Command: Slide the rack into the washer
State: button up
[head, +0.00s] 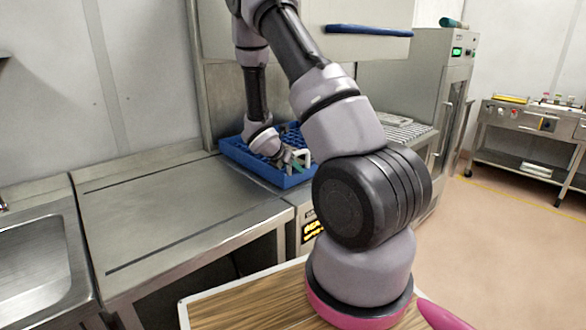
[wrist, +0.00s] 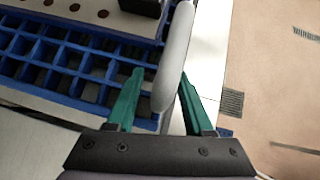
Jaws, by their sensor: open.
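The blue rack (head: 248,166), an open grid of compartments, sits at the mouth of the washer (head: 309,233) beside the steel table, under the raised hood (head: 350,50). Its grid (wrist: 62,95) fills the left of the wrist view. My gripper (head: 298,164) is at the rack's right-hand side in the head view. In the wrist view my gripper (wrist: 160,76) has its green fingers apart, with a pale rounded bar (wrist: 174,60) between them. It looks like a handle on the rack; contact with the fingers cannot be told. My arm hides part of the washer.
A bare steel table (head: 170,215) lies left of the rack, with a sink (head: 35,262) beyond it. A ridged counter (head: 405,130) and a tall steel cabinet (head: 445,90) stand to the right. A trolley (head: 525,120) stands at far right. The floor there is clear.

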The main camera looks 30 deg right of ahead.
grip_shut()
